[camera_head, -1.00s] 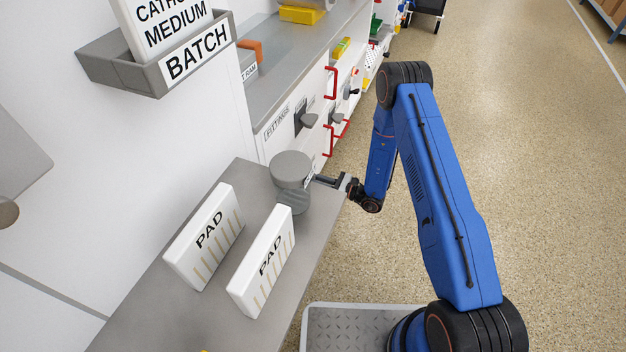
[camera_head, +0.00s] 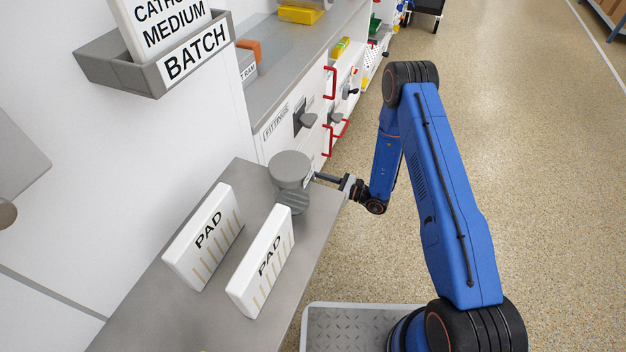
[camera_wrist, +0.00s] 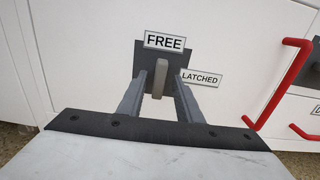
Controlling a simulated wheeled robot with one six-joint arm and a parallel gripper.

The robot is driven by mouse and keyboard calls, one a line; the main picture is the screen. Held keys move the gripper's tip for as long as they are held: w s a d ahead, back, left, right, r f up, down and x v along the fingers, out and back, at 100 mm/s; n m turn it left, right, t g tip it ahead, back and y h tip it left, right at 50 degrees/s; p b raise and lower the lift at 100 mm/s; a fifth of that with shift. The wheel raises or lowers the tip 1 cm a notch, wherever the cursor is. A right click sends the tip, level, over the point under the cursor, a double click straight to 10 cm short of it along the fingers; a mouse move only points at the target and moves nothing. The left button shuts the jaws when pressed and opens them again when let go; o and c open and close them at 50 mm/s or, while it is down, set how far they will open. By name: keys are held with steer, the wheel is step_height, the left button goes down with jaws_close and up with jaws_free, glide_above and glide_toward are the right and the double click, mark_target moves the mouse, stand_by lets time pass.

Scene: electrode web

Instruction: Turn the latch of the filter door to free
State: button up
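The latch is a light grey bar (camera_wrist: 159,79) on a dark square plate (camera_wrist: 182,68) on a white door front (camera_wrist: 90,50). The bar stands upright in the wrist view, pointing toward the FREE label (camera_wrist: 165,41) above it. The LATCHED label (camera_wrist: 201,78) is to its right. My gripper (camera_wrist: 159,88) is open, one finger on each side of the bar, with gaps visible between bar and fingers. In the head view my gripper (camera_head: 326,178) reaches in by the grey canister; the latch itself cannot be made out there.
Red handles (camera_wrist: 283,83) stick out at the right of the wrist view. In the head view, a grey canister (camera_head: 290,168) and two PAD blocks (camera_head: 205,238) stand on the counter (camera_head: 150,310). Fittings drawers (camera_head: 283,130) lie beyond. The floor to the right is clear.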

steer(key=v, duration=1.5)
steer(key=shift+d, duration=0.15)
steer(key=shift+s, duration=0.1)
steer(key=s+r+n+g+h, duration=0.1)
steer(key=s+r+n+g, duration=0.25)
steer(key=r, duration=0.65)
steer(key=s+a+r+n+g+h, duration=0.1)
steer(key=s+r+n+g+h, duration=0.3)
steer(key=r, duration=0.6)
steer(key=s+r+n+g+y, duration=0.1)
steer(key=s+r+n+g, duration=0.2)
steer(key=s+r+n, duration=0.5)
steer(key=s+d+r+n+t+h, duration=0.6)
steer(key=s+d+r+t+h, duration=0.3)
steer(key=s+d+r+h, duration=0.4)
steer(key=shift+s+d+r, duration=2.45)
steer(key=shift+s+r, duration=0.3)
steer(key=shift+r, duration=0.7)
steer(key=shift+c, duration=0.4)
